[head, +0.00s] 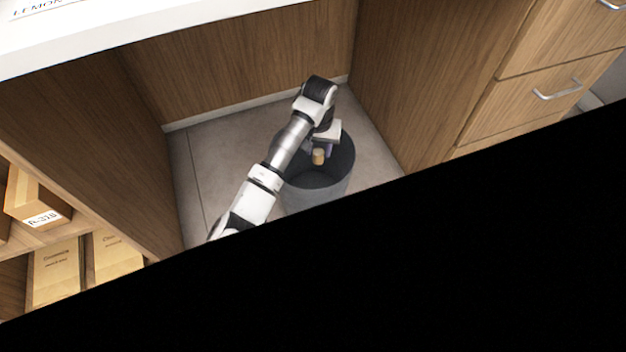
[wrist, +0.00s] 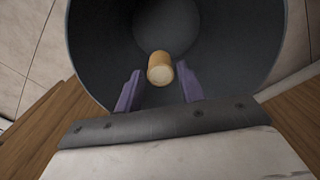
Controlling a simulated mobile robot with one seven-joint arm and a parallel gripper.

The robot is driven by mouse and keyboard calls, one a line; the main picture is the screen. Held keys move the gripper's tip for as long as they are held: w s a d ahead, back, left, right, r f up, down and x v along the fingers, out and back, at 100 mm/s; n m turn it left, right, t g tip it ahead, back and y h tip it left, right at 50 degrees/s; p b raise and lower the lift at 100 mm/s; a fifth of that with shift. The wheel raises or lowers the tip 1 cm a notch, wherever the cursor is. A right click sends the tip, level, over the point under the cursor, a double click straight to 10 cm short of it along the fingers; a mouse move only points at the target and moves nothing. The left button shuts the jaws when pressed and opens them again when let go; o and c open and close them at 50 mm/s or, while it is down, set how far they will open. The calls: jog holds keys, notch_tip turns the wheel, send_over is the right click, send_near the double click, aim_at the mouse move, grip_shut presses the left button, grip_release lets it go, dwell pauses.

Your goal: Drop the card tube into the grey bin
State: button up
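The card tube (wrist: 160,68) is a short tan cylinder with a paler end. It shows in the wrist view between and just beyond my fingertips, with a gap on each side, and in the head view (head: 319,157) just below my gripper. My gripper (wrist: 158,76) is open, its two purple fingers apart and not visibly touching the tube. It points down into the mouth of the grey bin (head: 345,165). The bin is round and dark inside; its wall surrounds the tube in the wrist view (wrist: 235,45). The tube's exact height above the bin floor is unclear.
The bin stands on a tiled floor (head: 235,140) in a wooden counter recess. A white worktop (head: 150,35) overhangs at the back left. Drawers (head: 540,90) stand at right, shelves with boxes (head: 55,270) at left. Black hides the head view's lower right.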

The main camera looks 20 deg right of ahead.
jog(key=shift+o, duration=1.3)
notch_tip(320, 180, up, 14)
jog(key=p, duration=0.3)
jog(key=shift+s+f, duration=0.1)
jog(key=shift+f, duration=0.05)
